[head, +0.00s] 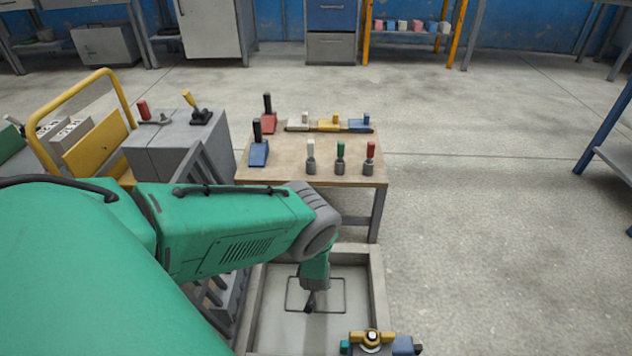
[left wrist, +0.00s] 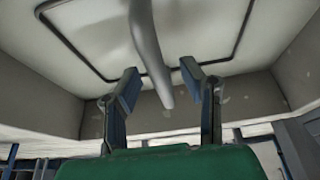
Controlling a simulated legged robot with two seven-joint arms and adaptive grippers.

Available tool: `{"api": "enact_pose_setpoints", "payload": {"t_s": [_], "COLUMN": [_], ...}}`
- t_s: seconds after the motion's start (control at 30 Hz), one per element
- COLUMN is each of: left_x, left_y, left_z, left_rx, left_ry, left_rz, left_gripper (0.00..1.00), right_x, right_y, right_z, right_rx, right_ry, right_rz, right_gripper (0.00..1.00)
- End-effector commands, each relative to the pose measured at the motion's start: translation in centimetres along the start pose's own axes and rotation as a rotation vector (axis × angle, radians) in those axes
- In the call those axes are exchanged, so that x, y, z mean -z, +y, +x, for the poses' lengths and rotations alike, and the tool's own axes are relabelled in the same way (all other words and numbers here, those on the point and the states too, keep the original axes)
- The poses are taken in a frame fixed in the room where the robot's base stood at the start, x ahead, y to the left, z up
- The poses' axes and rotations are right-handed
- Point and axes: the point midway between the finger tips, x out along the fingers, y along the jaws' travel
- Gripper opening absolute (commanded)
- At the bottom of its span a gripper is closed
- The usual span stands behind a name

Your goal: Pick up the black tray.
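A thin dark strip, which looks like the black tray (head: 328,130), lies along the back of the wooden table in the head view. White, yellow and blue knobbed pieces stand on it and cover most of it. My left gripper (head: 309,301) points down into the mould box, well in front of and below the table, away from the tray. In the left wrist view my left gripper (left wrist: 160,92) has its two fingers apart. A grey bar (left wrist: 148,45) shows between or beyond them; I cannot tell if they touch it. My right gripper is not in view.
The mould box (head: 378,285) has a pale floor with a black rectangular outline. The wooden table (head: 285,165) also holds red and blue blocks with black handles and several knobbed pegs. A grey cabinet (head: 165,160) and a yellow-framed cart (head: 100,150) stand left.

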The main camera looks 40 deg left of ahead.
Motion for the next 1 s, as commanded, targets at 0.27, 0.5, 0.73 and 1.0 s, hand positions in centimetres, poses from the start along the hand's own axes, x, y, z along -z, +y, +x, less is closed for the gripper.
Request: {"api": "enact_pose_setpoints", "payload": {"t_s": [0.27,0.5,0.73,1.0], "left_x": [-0.17,-0.21,-0.22,-0.03], "left_y": [-0.08,-0.03,-0.02,0.03], "left_z": [0.46,0.6,0.55,0.57], "left_rx": [-0.002,-0.002,-0.001,-0.003], "left_ry": [-0.002,-0.001,-0.001,0.002], "left_rz": [-0.001,-0.001,-0.001,-0.002], "left_gripper": [0.36,0.36,0.11,0.0], "right_x": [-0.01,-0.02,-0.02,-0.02], "right_y": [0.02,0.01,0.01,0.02], "right_z": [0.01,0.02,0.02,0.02], "right_rx": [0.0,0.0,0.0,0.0], "right_ry": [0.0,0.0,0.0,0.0], "right_rz": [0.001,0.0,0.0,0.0], "right_gripper": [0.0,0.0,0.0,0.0]}}
